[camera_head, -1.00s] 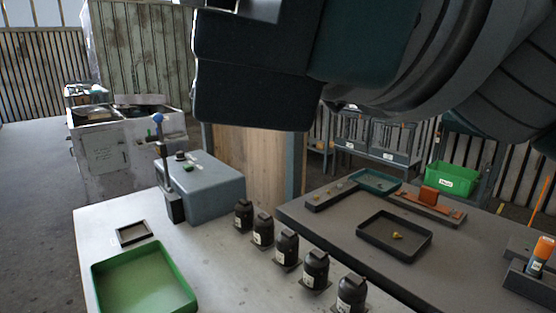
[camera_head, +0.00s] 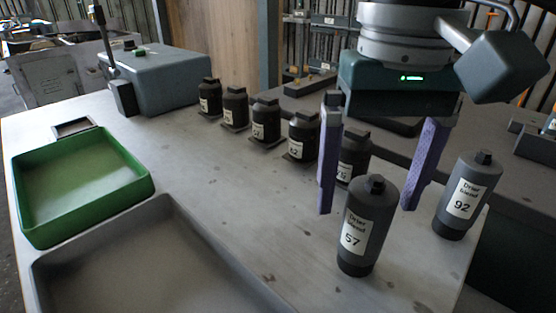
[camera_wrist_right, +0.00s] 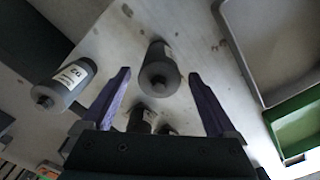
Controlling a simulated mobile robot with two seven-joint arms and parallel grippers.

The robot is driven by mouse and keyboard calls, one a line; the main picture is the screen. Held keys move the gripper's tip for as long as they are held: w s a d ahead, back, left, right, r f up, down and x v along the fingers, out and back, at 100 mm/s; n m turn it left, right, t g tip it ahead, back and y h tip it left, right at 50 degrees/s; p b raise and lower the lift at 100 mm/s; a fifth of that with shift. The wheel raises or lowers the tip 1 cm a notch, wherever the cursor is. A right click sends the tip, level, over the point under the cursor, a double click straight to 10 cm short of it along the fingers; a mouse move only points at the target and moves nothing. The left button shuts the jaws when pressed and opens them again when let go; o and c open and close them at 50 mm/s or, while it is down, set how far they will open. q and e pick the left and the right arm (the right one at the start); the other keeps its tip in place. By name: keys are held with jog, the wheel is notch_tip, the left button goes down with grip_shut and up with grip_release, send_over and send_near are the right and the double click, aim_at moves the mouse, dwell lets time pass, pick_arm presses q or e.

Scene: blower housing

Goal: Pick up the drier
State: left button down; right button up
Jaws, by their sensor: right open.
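Two dark grey drier bottles with white labels stand upright at the right of the table. The one marked 57 (camera_head: 366,228) is nearer the middle, and the one marked 92 (camera_head: 467,196) is near the right edge. My right gripper (camera_head: 367,210) points down with purple fingers apart and empty. In the head view its fingers show on either side of the 57 bottle's upper part. In the right wrist view the 57 bottle (camera_wrist_right: 160,68) lies between and just beyond the fingertips (camera_wrist_right: 158,76), apparently untouched. The 92 bottle (camera_wrist_right: 65,83) is outside the fingers. My left gripper is not in view.
Several smaller black bottles (camera_head: 265,121) stand in a row behind, one partly hidden by a finger. A green tray (camera_head: 145,187) and a grey tray (camera_head: 60,262) lie at the left. A grey lever box (camera_head: 165,82) stands at the back. The table's middle is clear.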

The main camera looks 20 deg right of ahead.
aim_at(365, 224)
jog(key=f, duration=0.4)
jog(key=shift+s+f, duration=0.25)
jog(key=shift+f, duration=0.1)
grip_shut()
dwell(0.4)
